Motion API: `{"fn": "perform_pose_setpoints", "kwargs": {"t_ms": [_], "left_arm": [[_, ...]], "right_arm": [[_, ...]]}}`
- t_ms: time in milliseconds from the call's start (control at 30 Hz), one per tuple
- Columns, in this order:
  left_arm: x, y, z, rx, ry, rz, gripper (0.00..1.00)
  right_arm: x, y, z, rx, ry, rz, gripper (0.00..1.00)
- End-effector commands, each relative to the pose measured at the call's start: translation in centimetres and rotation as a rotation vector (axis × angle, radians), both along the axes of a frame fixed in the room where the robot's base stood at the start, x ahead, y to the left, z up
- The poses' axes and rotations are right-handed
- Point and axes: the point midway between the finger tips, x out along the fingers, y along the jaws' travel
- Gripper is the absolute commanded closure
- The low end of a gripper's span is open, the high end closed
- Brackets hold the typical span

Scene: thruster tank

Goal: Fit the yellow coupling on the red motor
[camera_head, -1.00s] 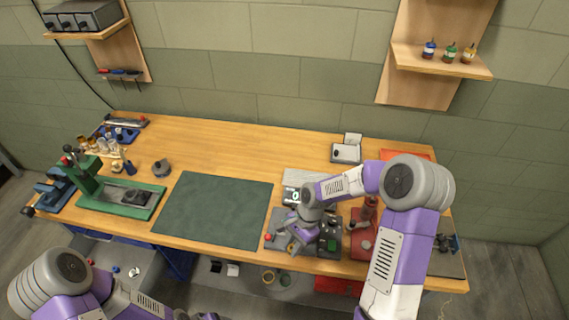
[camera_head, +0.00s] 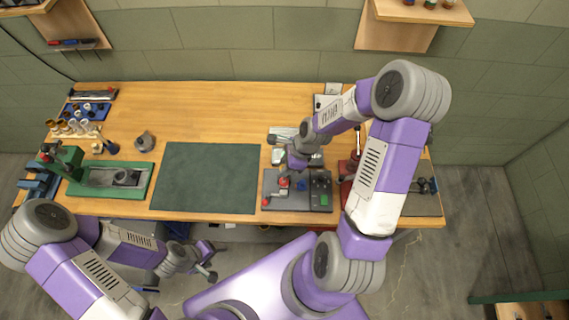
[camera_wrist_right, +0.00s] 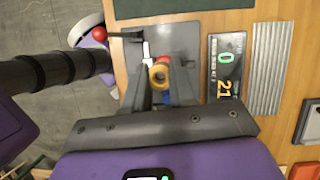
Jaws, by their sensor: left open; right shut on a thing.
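The yellow coupling (camera_wrist_right: 158,74) is a small ring between the fingertips of my right gripper (camera_wrist_right: 161,84) in the right wrist view. The gripper is shut on it. The red motor (camera_wrist_right: 166,62) shows partly just beyond the coupling, over the grey plate; whether the two touch cannot be told. In the head view my right gripper (camera_head: 294,164) hangs over the grey fixture, with the red motor (camera_head: 284,182) just below it. The coupling cannot be made out there. My left gripper (camera_head: 207,264) is open and empty, in front of the bench.
A red-knobbed lever (camera_wrist_right: 99,34) stands at the fixture's edge. A display unit (camera_wrist_right: 226,68) and a ribbed plate (camera_wrist_right: 271,68) lie beside it. The green mat (camera_head: 205,178) is bare.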

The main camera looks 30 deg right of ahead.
Motion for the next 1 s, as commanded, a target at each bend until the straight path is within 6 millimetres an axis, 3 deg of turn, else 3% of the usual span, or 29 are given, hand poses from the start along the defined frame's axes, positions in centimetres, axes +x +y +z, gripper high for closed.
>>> {"fn": "perform_pose_setpoints", "kwargs": {"t_ms": [700, 1000], "left_arm": [[0.0, 0.0, -4.3, 0.000, -0.001, 0.000, 0.33], [0.0, 0.0, -5.0, 0.000, -0.001, 0.000, 0.33]], "right_arm": [[0.0, 0.0, -5.3, 0.000, 0.000, 0.001, 1.00], [0.0, 0.0, -6.2, -0.001, -0.001, 0.003, 1.00]]}}
